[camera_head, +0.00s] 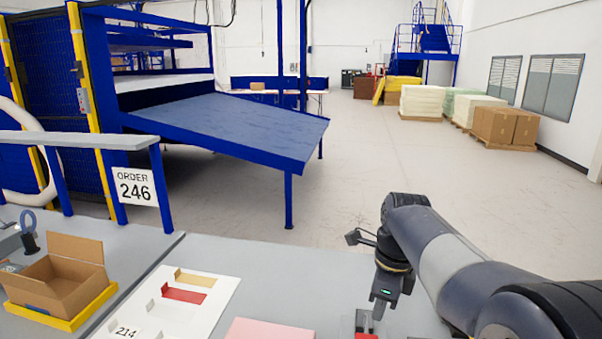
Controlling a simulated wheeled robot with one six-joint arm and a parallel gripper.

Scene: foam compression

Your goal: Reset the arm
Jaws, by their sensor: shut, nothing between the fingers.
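My arm (433,246) reaches in from the lower right. My gripper (379,306) points down above the grey table (270,280), near its front right part. It is shut and empty. A small red and dark item (364,326) shows just below and to the left of the fingertips, cut by the bottom edge. I cannot tell whether the fingertips touch it. A pink block (268,330) lies at the bottom edge, left of the gripper, partly out of view.
A white board (215,297) with red and yellow pieces and the number 214 lies left of the pink block. An open cardboard box (65,285) stands at the far left. An order 246 sign (135,187) hangs behind. The table's back middle is clear.

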